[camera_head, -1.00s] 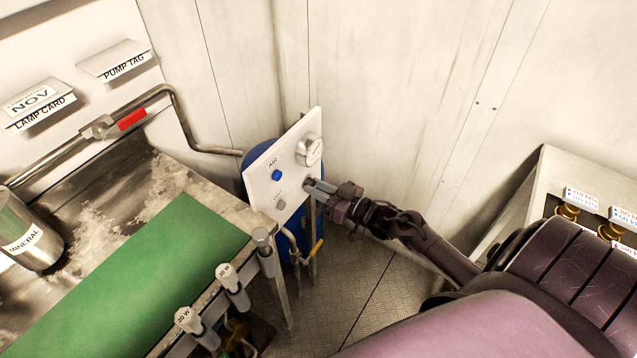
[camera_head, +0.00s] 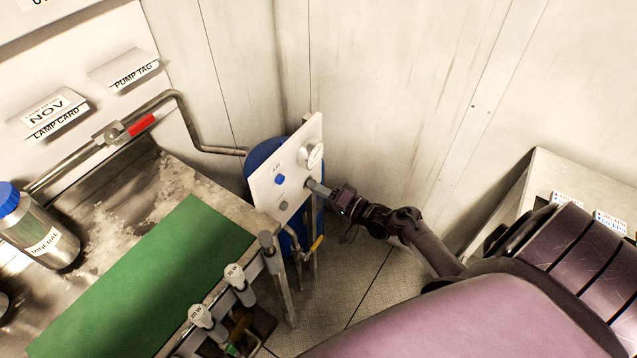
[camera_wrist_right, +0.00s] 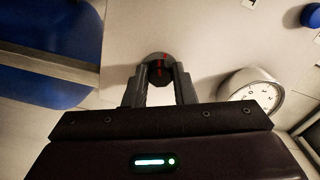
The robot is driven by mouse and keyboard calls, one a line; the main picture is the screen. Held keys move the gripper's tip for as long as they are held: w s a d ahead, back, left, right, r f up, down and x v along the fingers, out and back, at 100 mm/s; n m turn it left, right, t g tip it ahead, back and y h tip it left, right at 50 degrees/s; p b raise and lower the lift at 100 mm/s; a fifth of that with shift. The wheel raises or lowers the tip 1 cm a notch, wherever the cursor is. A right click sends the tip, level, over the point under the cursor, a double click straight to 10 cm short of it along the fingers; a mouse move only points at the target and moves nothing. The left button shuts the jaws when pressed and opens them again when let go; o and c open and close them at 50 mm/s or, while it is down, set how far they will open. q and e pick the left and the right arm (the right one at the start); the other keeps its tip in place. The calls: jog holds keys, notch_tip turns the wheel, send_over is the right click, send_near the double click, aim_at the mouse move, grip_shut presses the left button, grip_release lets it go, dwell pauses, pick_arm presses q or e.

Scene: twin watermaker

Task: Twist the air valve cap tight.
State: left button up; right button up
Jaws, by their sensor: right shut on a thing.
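The white panel (camera_head: 268,200) stands upright before a blue tank, with a blue knob (camera_head: 280,180) under an AIR label and a grey knob (camera_head: 284,206) below. My right gripper (camera_head: 311,184) reaches the panel's right side from the right. In the right wrist view, my right gripper (camera_wrist_right: 159,75) has its fingers around a small dark round cap with red marks (camera_wrist_right: 158,63), the air valve cap, against the panel face. The fingers hide part of the cap; in the head view it is hard to make out. My left gripper is not in view.
A round gauge (camera_head: 314,157) sits on the panel close above the gripper. The blue tank (camera_head: 262,155) is behind the panel. A bench with a green mat (camera_head: 150,275) and a steel bottle (camera_head: 45,238) is at left. Pipes with a yellow handle (camera_head: 317,243) run below.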

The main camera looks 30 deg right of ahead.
jog(key=shift+m+p, duration=0.7)
jog(key=shift+m, duration=1.5)
jog(key=o, duration=1)
jog(key=shift+s, duration=0.1)
jog(key=v, duration=0.7)
jog(key=shift+s+d, duration=0.1)
jog(key=shift+s, duration=0.2)
